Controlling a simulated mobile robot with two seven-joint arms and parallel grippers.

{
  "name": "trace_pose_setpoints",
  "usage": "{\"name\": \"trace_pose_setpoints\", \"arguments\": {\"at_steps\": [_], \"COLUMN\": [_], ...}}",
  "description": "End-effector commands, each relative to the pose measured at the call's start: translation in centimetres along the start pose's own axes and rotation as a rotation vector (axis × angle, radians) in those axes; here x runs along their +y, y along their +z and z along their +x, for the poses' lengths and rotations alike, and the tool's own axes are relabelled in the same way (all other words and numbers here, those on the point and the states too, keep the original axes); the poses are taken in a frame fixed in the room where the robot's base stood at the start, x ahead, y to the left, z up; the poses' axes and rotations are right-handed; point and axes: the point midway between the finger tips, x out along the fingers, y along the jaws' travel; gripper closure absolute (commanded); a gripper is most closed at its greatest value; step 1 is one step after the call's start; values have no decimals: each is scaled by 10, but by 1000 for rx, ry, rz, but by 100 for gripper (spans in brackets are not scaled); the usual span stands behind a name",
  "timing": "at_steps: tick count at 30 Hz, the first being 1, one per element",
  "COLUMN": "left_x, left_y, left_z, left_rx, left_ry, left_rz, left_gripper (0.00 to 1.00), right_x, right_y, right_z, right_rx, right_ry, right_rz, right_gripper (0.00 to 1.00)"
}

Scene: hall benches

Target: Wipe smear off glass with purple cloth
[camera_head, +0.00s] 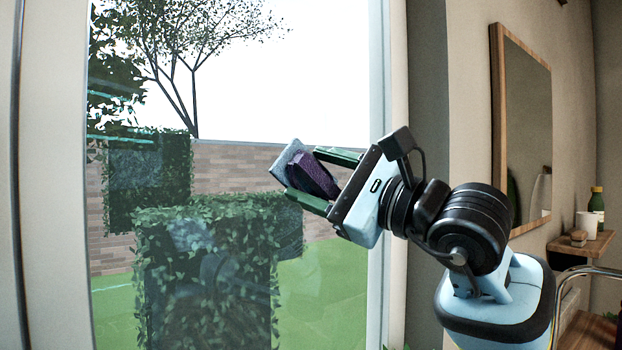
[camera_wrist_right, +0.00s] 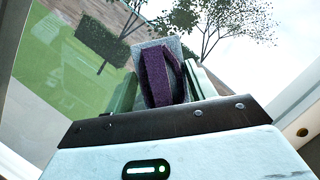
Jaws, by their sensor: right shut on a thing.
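My right gripper (camera_head: 306,173) is raised in front of the window, its green fingers pointing up and left. It is shut on the purple cloth (camera_head: 317,177), which looks folded and shows in the wrist view (camera_wrist_right: 157,78) between the fingers. A pale grey speckled flat piece (camera_head: 287,160) lies just beyond the cloth on the glass side; I cannot tell whether it touches the glass. The window glass (camera_head: 240,80) fills the left half. Thin pale teal streaks (camera_head: 112,96) show at its left; I cannot tell whether they are smear or reflection. My left gripper is out of view.
The window's right frame post (camera_head: 393,90) stands close behind my right wrist. A wood-framed mirror (camera_head: 497,110) hangs on the right wall. A small wooden shelf (camera_head: 590,247) below it holds a green bottle (camera_head: 597,205) and a white cup (camera_head: 587,221). Garden hedges and a brick wall are outside.

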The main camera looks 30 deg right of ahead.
Motion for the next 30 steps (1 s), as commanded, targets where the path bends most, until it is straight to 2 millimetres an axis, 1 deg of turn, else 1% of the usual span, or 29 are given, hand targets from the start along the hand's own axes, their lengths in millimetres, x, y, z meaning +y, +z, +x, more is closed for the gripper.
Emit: {"name": "trace_pose_setpoints", "arguments": {"at_steps": [5, 18, 30], "left_x": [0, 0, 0], "left_y": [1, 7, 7], "left_z": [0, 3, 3], "left_rx": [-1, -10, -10], "left_ry": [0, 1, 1], "left_rz": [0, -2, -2], "left_gripper": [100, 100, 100], "right_x": [-2, -22, -25], "right_y": [-3, -26, -28], "right_z": [-1, -8, -8], "right_rx": [1, 2, 2], "right_ry": [-1, -1, 0], "right_rz": [-1, 0, 0], "right_gripper": [63, 63, 63]}}
